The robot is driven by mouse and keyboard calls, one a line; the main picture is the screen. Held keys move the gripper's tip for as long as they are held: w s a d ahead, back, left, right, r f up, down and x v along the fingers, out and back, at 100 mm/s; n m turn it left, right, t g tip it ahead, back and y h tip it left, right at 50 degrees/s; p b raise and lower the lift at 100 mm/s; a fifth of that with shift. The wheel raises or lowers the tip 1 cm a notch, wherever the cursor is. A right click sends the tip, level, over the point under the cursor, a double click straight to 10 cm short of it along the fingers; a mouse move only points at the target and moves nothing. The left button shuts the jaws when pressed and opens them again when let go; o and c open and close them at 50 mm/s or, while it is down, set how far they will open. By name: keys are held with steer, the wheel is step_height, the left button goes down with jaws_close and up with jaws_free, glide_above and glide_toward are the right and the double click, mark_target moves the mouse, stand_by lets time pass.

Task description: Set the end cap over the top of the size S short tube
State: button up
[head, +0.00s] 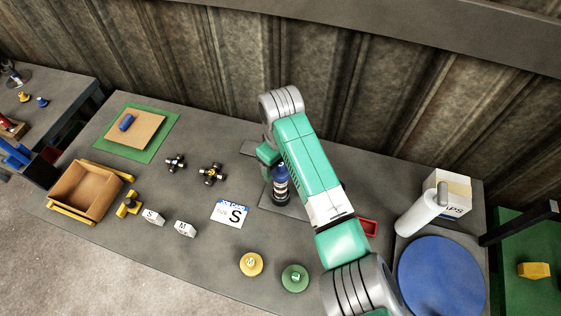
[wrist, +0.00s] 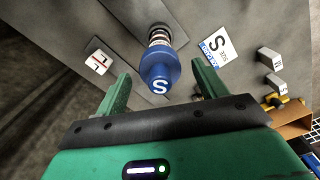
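A blue piece marked S (wrist: 160,82) tops an upright stack with dark and pale bands below it. The stack also stands in the head view as a blue and dark column (head: 281,184) on a grey plate (head: 270,204). I cannot tell whether the blue top is the end cap or part of the short tube. My gripper (wrist: 160,71) is open. Its green fingers are on either side of the blue piece in the wrist view, with clear gaps. In the head view my arm hides most of the gripper, which is beside the column.
A size S card (head: 230,213) lies left of the column. Yellow (head: 251,264) and green (head: 295,277) knobbed discs lie in front. Dark crosses (head: 212,173), small lettered blocks (head: 186,228) and an open box (head: 64,188) are left. A blue disc (head: 442,275) is right.

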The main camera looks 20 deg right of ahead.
step_height(320, 180, up, 8)
steer(key=shift+f+p, duration=0.1)
steer(key=shift+p, duration=0.2)
stand_by(0.9)
steer(key=w+a+r+t+y, duration=0.1)
steer(key=w+a+r+t, duration=0.2)
steer(key=a+r+t, duration=0.45)
steer(key=w+a+r+t+y, duration=0.1)
steer(key=w+a+r+t, duration=0.3)
steer(key=a+r, duration=0.6)
steer(key=s+r+m+t+h, duration=0.1)
steer(key=s+r+m+t, duration=0.1)
steer(key=s+r+t, duration=0.7)
steer(key=s+r+m+t+h, duration=0.15)
steer(key=s+r+t, duration=0.25)
steer(key=s+r, duration=1)
step_height(320, 180, up, 23)
steer(key=p, duration=1.8)
steer(key=shift+w+f+m+y+p, duration=0.15)
steer(key=shift+f+m+y+p, duration=0.05)
steer(key=shift+m+y+p, duration=0.2)
